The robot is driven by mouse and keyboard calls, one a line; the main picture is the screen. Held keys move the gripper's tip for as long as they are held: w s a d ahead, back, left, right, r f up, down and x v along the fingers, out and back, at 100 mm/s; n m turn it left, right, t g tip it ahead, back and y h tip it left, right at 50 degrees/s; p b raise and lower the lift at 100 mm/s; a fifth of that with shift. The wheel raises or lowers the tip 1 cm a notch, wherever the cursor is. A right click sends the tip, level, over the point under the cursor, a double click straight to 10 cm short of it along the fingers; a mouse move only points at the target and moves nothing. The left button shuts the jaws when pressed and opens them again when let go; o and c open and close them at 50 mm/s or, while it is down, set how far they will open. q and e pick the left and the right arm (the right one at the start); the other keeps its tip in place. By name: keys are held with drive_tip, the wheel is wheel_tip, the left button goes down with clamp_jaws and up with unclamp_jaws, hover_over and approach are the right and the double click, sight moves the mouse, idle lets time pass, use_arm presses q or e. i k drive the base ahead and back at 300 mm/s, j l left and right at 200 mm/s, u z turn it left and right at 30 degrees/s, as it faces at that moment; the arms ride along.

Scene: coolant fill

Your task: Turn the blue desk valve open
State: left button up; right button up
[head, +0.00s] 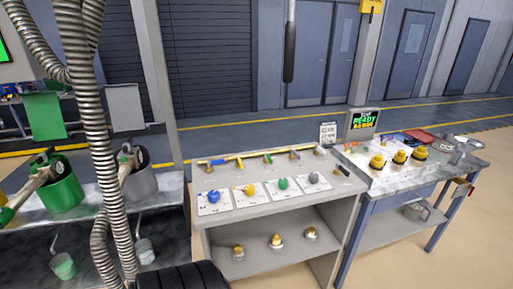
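A grey desk (345,187) stands in the middle of the head view. A round blue knob (213,196) sits on a white card at the left end of its sloped top. To its right, yellow (249,190), green (283,184) and grey (314,178) knobs sit on similar cards. A small blue handle (217,161) is on the brass pipe (255,154) along the back edge. How far either blue part is turned is too small to tell. Neither of my grippers shows, and nothing touches the blue knob.
Several yellow-topped items (377,162) stand on the bench at right, near a "READY" screen (363,122). The desk's lower shelf (262,264) holds more. Ribbed hoses (88,120) hang at left, before green (66,190) and grey (141,184) buckets. Floor at lower right is clear.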

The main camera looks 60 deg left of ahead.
sight(209, 162)
drive_tip(key=u, duration=2.35)
